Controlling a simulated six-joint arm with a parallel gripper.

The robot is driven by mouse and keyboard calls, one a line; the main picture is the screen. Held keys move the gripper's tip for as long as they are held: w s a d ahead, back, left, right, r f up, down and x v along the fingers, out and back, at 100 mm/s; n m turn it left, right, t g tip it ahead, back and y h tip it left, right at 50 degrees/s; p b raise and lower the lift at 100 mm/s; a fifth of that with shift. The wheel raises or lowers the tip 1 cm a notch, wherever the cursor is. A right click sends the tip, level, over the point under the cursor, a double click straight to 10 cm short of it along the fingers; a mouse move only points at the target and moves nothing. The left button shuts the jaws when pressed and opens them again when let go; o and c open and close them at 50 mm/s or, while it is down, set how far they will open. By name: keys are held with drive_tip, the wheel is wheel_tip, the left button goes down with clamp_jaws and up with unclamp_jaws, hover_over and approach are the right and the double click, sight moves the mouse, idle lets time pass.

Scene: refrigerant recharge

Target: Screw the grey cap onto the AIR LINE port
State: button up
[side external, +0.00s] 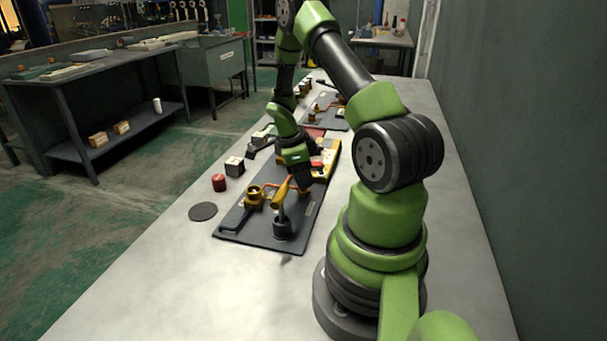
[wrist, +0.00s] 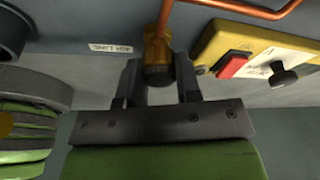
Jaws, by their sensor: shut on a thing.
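My gripper (wrist: 158,78) is shut at the brass AIR LINE port (wrist: 157,47), with one dark finger on each side of its lower end. The thing between the fingers is dark and shaded. I take it to be the grey cap, but its outline and how it sits on the port cannot be told. A small label reading "LINE" (wrist: 111,48) lies left of the port; its first word is blurred.
A yellow box (wrist: 250,50) with a red switch (wrist: 234,64) stands close right of my gripper. A copper pipe (wrist: 235,8) runs above. On the panel's near part are a brass fitting (side external: 254,197) and a yellow lever (side external: 279,194). A red cap (side external: 219,182) and bare dark disc (side external: 203,211) lie left.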

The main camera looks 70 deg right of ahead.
drive_tip(key=shift+f, duration=0.1)
drive_tip(key=m+y, duration=0.1)
drive_tip(key=m, duration=0.5)
drive_tip(key=shift+m+y, duration=0.3)
drive_tip(key=shift+y, duration=0.1)
drive_tip(key=o, duration=1.3)
drive_tip(key=shift+r, duration=3.55)
